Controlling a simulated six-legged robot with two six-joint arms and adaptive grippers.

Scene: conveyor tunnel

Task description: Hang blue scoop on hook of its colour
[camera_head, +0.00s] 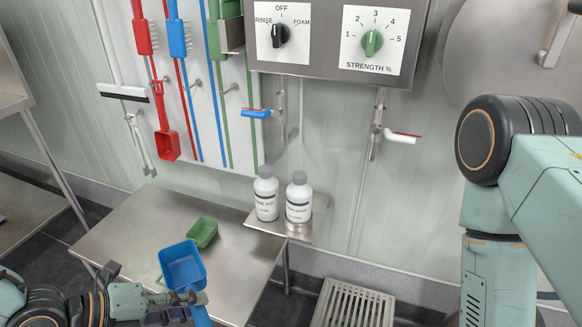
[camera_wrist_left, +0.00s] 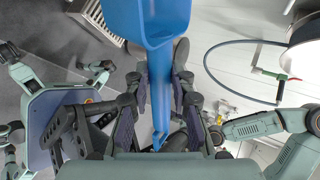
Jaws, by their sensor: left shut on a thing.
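The blue scoop (camera_head: 183,267) is in my left gripper (camera_head: 188,299) at the bottom of the head view, its bowl above the fingers. In the left wrist view its blue handle (camera_wrist_left: 160,95) lies between the two fingers, and the bowl (camera_wrist_left: 150,18) runs past the top edge. The scoop is in front of the steel table, apart from the wall board (camera_head: 214,140). A bare hook (camera_head: 196,83) sticks out beside blue and red lines on the board; another hook (camera_head: 231,88) is near the green line. The red scoop (camera_head: 166,143) hangs on the board. My right gripper is not visible.
A green scoop (camera_head: 202,232) lies on the steel table (camera_head: 140,222). Two white bottles (camera_head: 266,194) (camera_head: 298,198) stand on a small shelf. Red and blue brushes hang above. My right arm fills the right side.

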